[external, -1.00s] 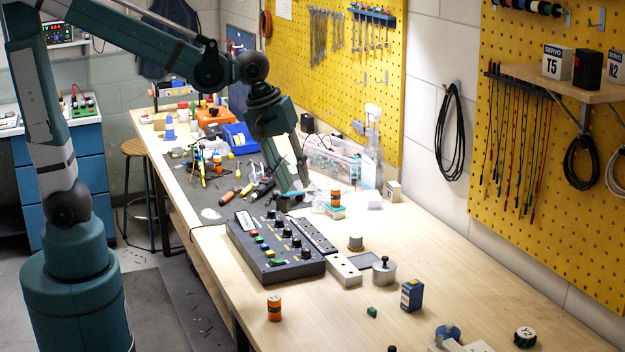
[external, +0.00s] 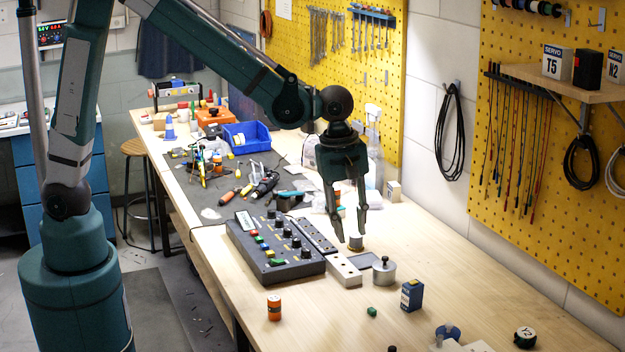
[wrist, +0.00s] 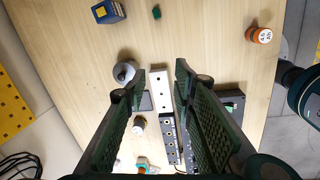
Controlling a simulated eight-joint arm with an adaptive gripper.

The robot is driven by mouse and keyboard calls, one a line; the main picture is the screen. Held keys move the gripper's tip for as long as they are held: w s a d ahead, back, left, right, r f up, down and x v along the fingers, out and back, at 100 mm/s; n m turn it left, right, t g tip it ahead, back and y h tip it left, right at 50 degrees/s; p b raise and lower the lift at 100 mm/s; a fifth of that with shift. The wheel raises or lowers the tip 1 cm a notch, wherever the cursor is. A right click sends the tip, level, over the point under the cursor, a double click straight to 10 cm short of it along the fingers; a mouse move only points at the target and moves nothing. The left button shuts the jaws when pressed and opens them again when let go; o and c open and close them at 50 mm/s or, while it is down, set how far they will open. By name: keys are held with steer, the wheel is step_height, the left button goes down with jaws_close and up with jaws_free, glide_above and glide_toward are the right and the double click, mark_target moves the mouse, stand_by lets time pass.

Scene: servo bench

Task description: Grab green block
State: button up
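A small green block (external: 371,312) lies on the bench top, left of a blue box. In the wrist view the green block (wrist: 156,12) is near the top edge, well beyond the fingertips. My gripper (external: 350,240) points down above the bench, behind and left of the block and close to a small round metal weight (external: 356,242). The two fingers (wrist: 158,82) are spread apart with nothing between them. The block is apart from the gripper.
Near the block are a blue box (external: 412,295), an orange cylinder (external: 274,308) and a knobbed metal weight (external: 384,270). A white holed bar (external: 344,269) and a button console (external: 275,248) lie to the left. Bare wood surrounds the block.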

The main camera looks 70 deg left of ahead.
mark_target(373, 309)
steer(key=d+f+n, duration=0.1)
steer(key=d+f, duration=0.2)
steer(key=w+d+f+n+p, duration=0.1)
steer(key=d+f, duration=0.2)
steer(key=d, duration=0.1)
steer(key=d+f+n+g, duration=0.1)
steer(key=d+f+n, duration=0.1)
steer(key=d+f, duration=0.1)
steer(key=shift+w+d+y, duration=0.25)
steer(key=shift+d+y, duration=0.05)
steer(key=shift+d, duration=0.2)
steer(key=shift+f, duration=1.25)
steer(key=shift+f, duration=0.15)
steer(key=shift+a+f, duration=0.15)
steer(key=shift+f, duration=2.3)
steer(key=c, duration=0.7)
